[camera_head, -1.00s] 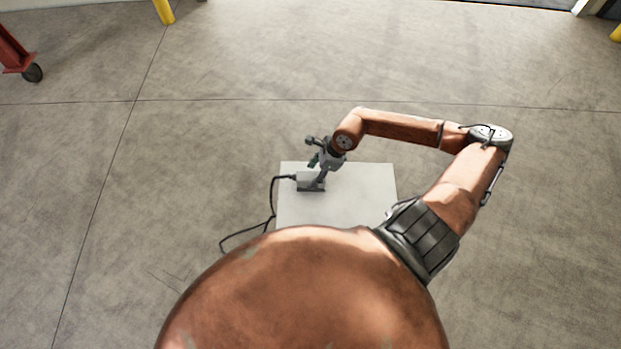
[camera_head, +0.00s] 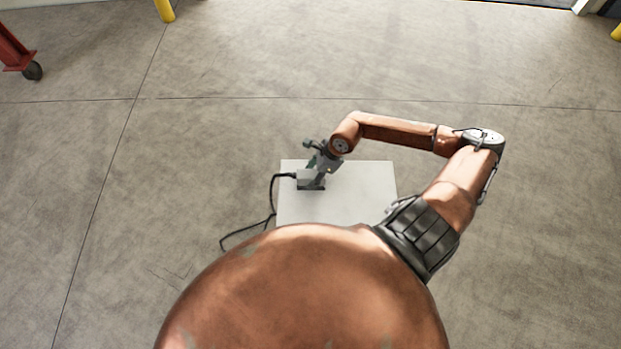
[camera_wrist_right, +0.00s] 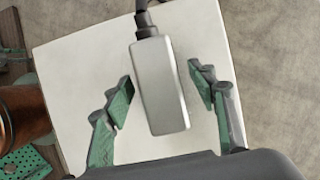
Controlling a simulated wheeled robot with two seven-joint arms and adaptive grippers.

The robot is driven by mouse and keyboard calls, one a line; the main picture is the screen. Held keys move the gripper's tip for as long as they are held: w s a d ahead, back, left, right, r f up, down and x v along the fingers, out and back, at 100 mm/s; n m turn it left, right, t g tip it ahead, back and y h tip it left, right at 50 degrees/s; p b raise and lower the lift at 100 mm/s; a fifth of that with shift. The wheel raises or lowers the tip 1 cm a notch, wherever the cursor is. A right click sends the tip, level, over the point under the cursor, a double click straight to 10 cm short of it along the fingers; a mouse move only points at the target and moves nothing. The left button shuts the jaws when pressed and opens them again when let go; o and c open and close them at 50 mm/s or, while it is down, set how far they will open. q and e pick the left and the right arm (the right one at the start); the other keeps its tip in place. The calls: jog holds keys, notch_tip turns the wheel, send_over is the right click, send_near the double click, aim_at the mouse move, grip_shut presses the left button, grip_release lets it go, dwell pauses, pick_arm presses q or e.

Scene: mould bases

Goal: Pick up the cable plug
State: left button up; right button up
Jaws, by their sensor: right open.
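The cable plug is a grey rectangular block (camera_wrist_right: 160,88) with a dark cable leaving one end. It lies on the white table top (camera_head: 350,195), near its left edge in the head view, where the plug (camera_head: 308,184) is partly hidden by my right gripper. My right gripper (camera_wrist_right: 165,85) is open in the right wrist view. Its two green-padded fingers stand on either side of the plug, with a gap visible on each side. In the head view the right gripper (camera_head: 313,168) is above the plug. My left gripper is not in view.
The black cable (camera_head: 271,205) runs from the plug over the table's left edge and down to the floor. The right part of the table top is bare. A red wheeled frame (camera_head: 14,52) and a yellow post (camera_head: 164,10) stand far off on open concrete floor.

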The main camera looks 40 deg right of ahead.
jog(key=shift+c, duration=0.2)
grip_shut()
dwell(0.6)
